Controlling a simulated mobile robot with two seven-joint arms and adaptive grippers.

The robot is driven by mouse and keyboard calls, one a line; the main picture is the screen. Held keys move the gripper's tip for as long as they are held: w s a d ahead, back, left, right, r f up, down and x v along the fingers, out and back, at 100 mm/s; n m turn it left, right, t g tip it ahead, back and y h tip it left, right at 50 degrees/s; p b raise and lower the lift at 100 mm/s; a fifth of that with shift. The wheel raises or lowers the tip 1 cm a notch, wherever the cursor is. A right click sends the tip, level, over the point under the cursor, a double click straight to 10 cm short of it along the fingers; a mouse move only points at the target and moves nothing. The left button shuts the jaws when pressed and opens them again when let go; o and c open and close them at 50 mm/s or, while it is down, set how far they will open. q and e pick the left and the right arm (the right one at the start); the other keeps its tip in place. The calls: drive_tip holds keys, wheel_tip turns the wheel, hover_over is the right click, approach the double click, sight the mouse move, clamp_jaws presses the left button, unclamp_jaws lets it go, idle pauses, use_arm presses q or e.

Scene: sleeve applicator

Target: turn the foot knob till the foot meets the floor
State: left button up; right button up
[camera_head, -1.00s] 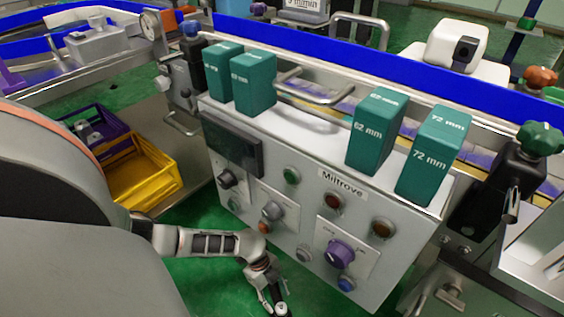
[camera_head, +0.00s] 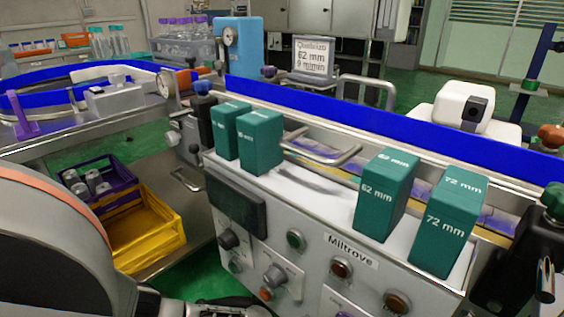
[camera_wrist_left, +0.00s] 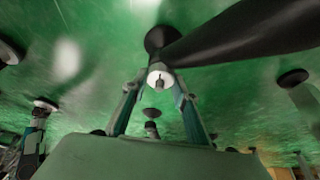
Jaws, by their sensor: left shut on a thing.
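In the left wrist view my left gripper (camera_wrist_left: 158,88) has its two fingers on either side of a small pale round piece with a dark centre, which looks like the foot knob (camera_wrist_left: 160,76). The gripper is shut on it. Just beyond it is a dark round foot (camera_wrist_left: 160,38), with a thick dark leg (camera_wrist_left: 240,32) running to the upper right. Whether this foot touches the green floor (camera_wrist_left: 95,50) cannot be told. In the head view only part of my left arm shows at the bottom edge; its gripper is out of frame. My right gripper is in neither view.
The Miltrove control cabinet (camera_head: 318,235) carries several green blocks (camera_head: 260,142) on top. Yellow and purple crates (camera_head: 140,225) stand left of it. Other dark feet (camera_wrist_left: 292,78) stand around the gripper in the wrist view.

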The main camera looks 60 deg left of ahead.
use_arm(q)
drive_tip(key=shift+w+m, duration=0.1)
drive_tip(key=shift+m, duration=0.2)
drive_tip(key=m+g, duration=0.1)
drive_tip(key=m, duration=0.1)
drive_tip(key=m+g, duration=0.1)
drive_tip(key=m, duration=0.2)
drive_tip(key=shift+w+m, duration=0.2)
drive_tip(key=shift+m, duration=0.1)
drive_tip(key=m+g+y, duration=0.1)
drive_tip(key=m, duration=0.2)
drive_tip(key=m+g, duration=0.1)
drive_tip(key=m, duration=0.2)
drive_tip(key=shift+d+y, duration=0.1)
drive_tip(key=shift+y, duration=0.3)
drive_tip(key=shift+m, duration=0.3)
drive_tip(key=o, duration=1.1)
drive_tip(key=v, duration=0.7)
drive_tip(key=shift+w+r, duration=0.25)
